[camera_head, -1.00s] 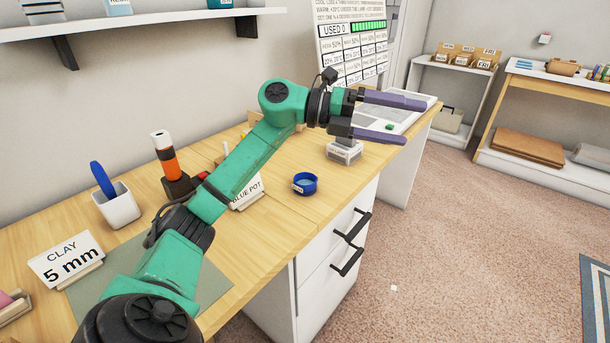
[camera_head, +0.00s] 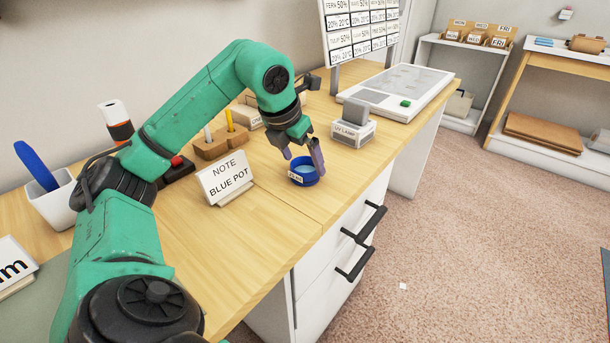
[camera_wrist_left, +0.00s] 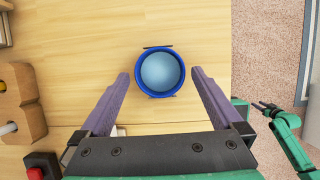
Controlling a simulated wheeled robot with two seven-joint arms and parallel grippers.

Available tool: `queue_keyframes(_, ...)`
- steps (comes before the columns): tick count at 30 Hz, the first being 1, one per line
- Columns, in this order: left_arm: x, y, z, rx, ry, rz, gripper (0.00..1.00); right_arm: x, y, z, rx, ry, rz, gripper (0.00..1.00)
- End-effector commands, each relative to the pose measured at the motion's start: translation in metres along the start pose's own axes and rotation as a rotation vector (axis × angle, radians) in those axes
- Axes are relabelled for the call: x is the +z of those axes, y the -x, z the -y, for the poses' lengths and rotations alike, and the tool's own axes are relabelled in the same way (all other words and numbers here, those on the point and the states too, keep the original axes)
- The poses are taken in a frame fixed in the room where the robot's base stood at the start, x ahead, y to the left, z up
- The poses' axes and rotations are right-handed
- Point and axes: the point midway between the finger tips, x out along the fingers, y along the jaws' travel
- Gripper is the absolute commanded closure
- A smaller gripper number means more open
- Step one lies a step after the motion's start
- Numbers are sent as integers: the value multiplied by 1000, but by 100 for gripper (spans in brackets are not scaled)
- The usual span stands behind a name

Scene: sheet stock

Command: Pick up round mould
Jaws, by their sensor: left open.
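A small round blue mould (camera_head: 303,181) with a pale blue inside stands on the wooden worktop near its front edge. It has a small label on its side, too small to read surely. My left gripper (camera_head: 300,160) is open and points down over it, its purple fingers at the rim in the head view. In the left wrist view the mould (camera_wrist_left: 159,92) lies between the spread fingertips of the left gripper (camera_wrist_left: 160,76), with a gap on both sides. My right gripper (camera_wrist_left: 264,107) shows small at the right there; its opening is unclear.
A "NOTE BLUE POT" sign (camera_head: 225,177) and a wooden block (camera_head: 221,143) with sticks stand left of the mould. A grey UV lamp (camera_head: 354,127) stands behind it to the right. Drawers with black handles (camera_head: 361,225) are below the worktop edge.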

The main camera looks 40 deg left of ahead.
Motion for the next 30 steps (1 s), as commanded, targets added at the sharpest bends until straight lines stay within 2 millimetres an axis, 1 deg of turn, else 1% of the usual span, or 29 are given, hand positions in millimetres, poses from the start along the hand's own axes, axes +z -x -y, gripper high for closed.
queue_keyframes(1, -1, -13, 1, -1, 0, -4, 0, -4, -1, 0, 0, -2, -4, 50)
queue_keyframes(4, -1, -26, 1, -1, 1, -2, 0, -10, 3, 1, -1, -5, -5, 50)
queue_keyframes(10, 0, -27, 1, 0, 1, 0, 0, -12, 5, 1, -1, -6, -3, 50)
queue_keyframes(11, 0, -27, 1, 0, 1, 0, 4, -12, 5, 1, -1, -6, -3, 50)
queue_keyframes(12, 0, -27, 1, -1, 1, 0, 19, -12, 5, 1, -1, -6, -3, 50)
queue_keyframes(14, 0, -27, 1, -1, 1, 0, 42, -12, 5, 1, -1, -5, -4, 50)
queue_keyframes(15, 0, -27, 1, -1, 1, 0, 57, -12, 5, 1, -1, -5, -4, 50)
queue_keyframes(16, 0, -27, 1, -1, 1, 0, 69, -12, 5, 1, -2, -5, -4, 50)
queue_keyframes(17, 0, -27, 1, -1, 1, 0, 76, -12, 5, 1, -2, -5, -4, 50)
queue_keyframes(23, 1, -26, 1, -1, 1, 0, 76, -12, 5, 1, -2, -5, -5, 50)
queue_keyframes(27, 3, -20, 1, -1, 1, 1, 76, -12, 7, 1, -1, -3, -12, 50)
queue_keyframes(29, 6, -14, 1, -1, 2, 3, 76, -1, 3, 0, 0, 0, 1, 50)
queue_keyframes(30, 9, -7, 1, -2, 2, 4, 76, 5, 1, 0, 0, 2, 5, 50)
